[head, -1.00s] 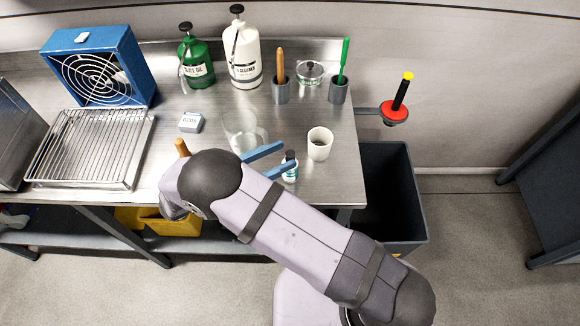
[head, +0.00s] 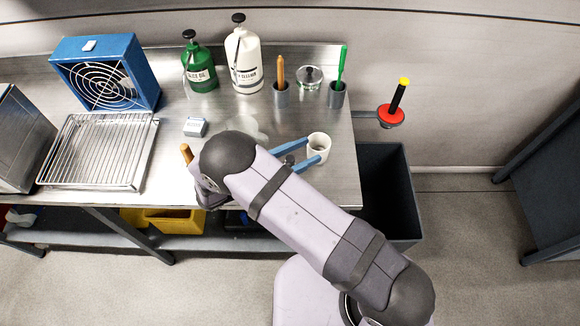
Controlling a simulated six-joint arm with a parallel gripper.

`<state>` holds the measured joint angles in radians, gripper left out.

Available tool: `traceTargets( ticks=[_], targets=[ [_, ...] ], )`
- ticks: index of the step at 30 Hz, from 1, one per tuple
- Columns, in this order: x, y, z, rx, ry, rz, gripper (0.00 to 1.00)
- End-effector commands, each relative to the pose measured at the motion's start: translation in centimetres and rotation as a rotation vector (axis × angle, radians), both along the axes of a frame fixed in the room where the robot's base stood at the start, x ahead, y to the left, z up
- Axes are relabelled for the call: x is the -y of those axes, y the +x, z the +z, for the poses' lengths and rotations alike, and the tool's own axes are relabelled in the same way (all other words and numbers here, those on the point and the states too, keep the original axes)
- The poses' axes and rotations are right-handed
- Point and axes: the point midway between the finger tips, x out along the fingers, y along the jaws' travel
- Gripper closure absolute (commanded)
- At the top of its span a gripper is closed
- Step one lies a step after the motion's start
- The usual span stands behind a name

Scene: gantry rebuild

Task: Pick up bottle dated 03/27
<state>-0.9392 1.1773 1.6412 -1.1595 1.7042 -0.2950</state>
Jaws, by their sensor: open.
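A small bottle (head: 289,160) stands near the front right of the steel bench. Only its dark cap shows, between the blue fingers of my gripper (head: 313,149); my arm hides its body, and no date can be read. The gripper is open, its fingers on either side of the cap in the head view. I cannot tell whether they touch the bottle.
A white cup (head: 318,155) is at the fingertips, and a clear glass container (head: 246,127) lies behind the arm. Tool holders, a green pump bottle (head: 202,77) and a white one (head: 246,72) line the back.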

Motion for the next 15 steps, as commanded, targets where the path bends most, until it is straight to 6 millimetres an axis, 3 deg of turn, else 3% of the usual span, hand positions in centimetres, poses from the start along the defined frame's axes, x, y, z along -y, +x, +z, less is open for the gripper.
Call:
traceTargets(
  ticks=[7,12,15],
  targets=[
    [0.11,0.05,-0.09,0.0,0.0,0.001,0.6],
    [0.09,0.04,-0.08,0.0,0.0,0.0,1.0],
    [0.08,0.04,-0.06,0.0,0.0,0.0,1.0]
  ],
)
